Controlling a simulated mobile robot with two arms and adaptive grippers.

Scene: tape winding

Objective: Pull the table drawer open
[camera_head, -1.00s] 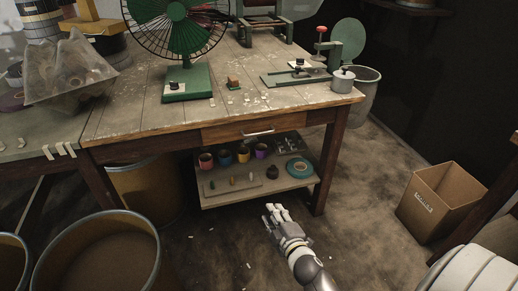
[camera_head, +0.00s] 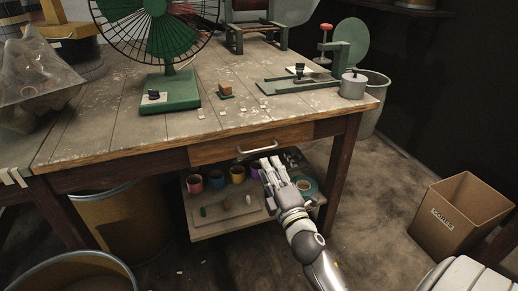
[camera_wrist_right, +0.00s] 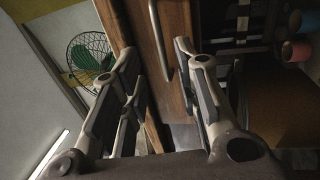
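The table drawer (camera_head: 215,151) has a plain wooden front and sits closed, flush under the front edge of the worktable (camera_head: 120,128). Its metal bar handle (camera_head: 258,147) is at the middle of the front. My right gripper (camera_head: 272,165) is just below and in front of the handle, apart from it in the head view. In the right wrist view my right gripper (camera_wrist_right: 156,52) has its two fingers spread and empty. The handle (camera_wrist_right: 160,42) shows there between the fingertips, with the drawer's wooden front (camera_wrist_right: 180,20) behind it. My left gripper is not in view.
A lower shelf (camera_head: 225,225) under the table holds several coloured cups and a teal tape roll (camera_head: 306,185). A green fan (camera_head: 168,92) stands on the tabletop. A cardboard box (camera_head: 460,215) sits on the floor at right. The floor before the drawer is mostly clear.

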